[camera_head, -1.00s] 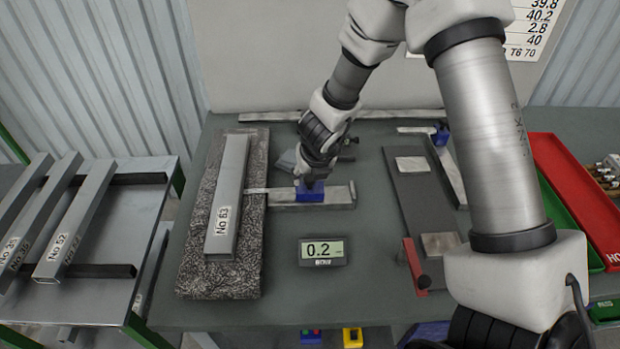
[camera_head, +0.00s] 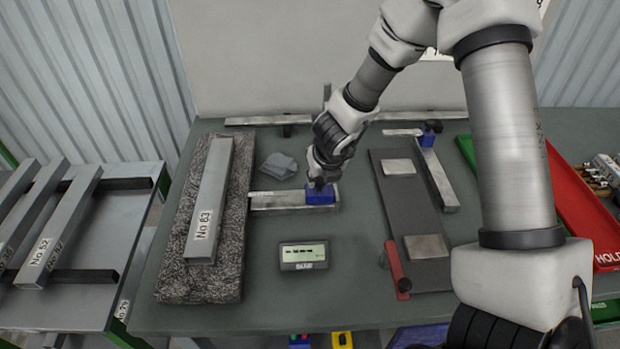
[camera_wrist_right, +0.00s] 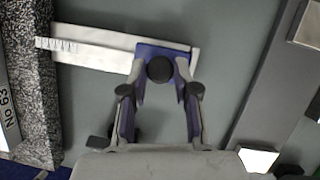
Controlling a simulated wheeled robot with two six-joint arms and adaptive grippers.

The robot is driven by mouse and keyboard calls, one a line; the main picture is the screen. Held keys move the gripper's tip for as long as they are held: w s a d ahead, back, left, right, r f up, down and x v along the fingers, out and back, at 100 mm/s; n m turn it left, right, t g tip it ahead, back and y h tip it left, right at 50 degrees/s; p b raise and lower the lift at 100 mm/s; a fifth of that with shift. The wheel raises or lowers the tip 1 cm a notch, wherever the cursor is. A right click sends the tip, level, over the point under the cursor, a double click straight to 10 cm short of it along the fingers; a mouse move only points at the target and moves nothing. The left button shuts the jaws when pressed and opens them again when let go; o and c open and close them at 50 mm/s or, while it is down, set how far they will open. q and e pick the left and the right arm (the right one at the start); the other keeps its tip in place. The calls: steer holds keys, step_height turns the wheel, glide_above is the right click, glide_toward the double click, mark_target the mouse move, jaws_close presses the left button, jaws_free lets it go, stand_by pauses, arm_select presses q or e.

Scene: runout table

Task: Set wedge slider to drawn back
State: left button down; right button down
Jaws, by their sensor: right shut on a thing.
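The wedge slider is a thin graduated steel strip (camera_head: 270,194) with a blue block (camera_head: 320,196), lying on a pale steel base (camera_head: 290,208). In the right wrist view the strip (camera_wrist_right: 75,46) reaches left just past the base, its tip near the granite-patterned slab's edge and apart from the bar marked No 63 (camera_head: 208,210). My right gripper (camera_head: 320,184) is over the blue block, its fingers shut on it around the black knob (camera_wrist_right: 160,69). The small display (camera_head: 303,256) shows dashes. My left gripper is not in view.
The bar lies on the speckled slab (camera_head: 170,285). A grey cloth (camera_head: 278,165) lies behind the slider. Bare table lies around the display.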

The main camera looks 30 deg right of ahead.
steer(key=shift+d+f, duration=0.1)
steer(key=shift+d, duration=0.15)
steer(key=shift+a, duration=0.3)
steer(key=shift+d, duration=0.1)
steer(key=c, duration=0.8)
jaws_free()
steer(key=shift+s+d, duration=0.1)
steer(key=shift+d, duration=0.1)
steer(key=shift+c, duration=0.2)
steer(key=shift+d, duration=0.2)
steer(key=shift+a+r, duration=0.2)
steer(key=shift+a, duration=0.05)
steer(key=v, duration=1.1)
steer(key=shift+r, duration=0.3)
steer(key=shift+s+d, duration=0.1)
steer(key=shift+s, duration=0.05)
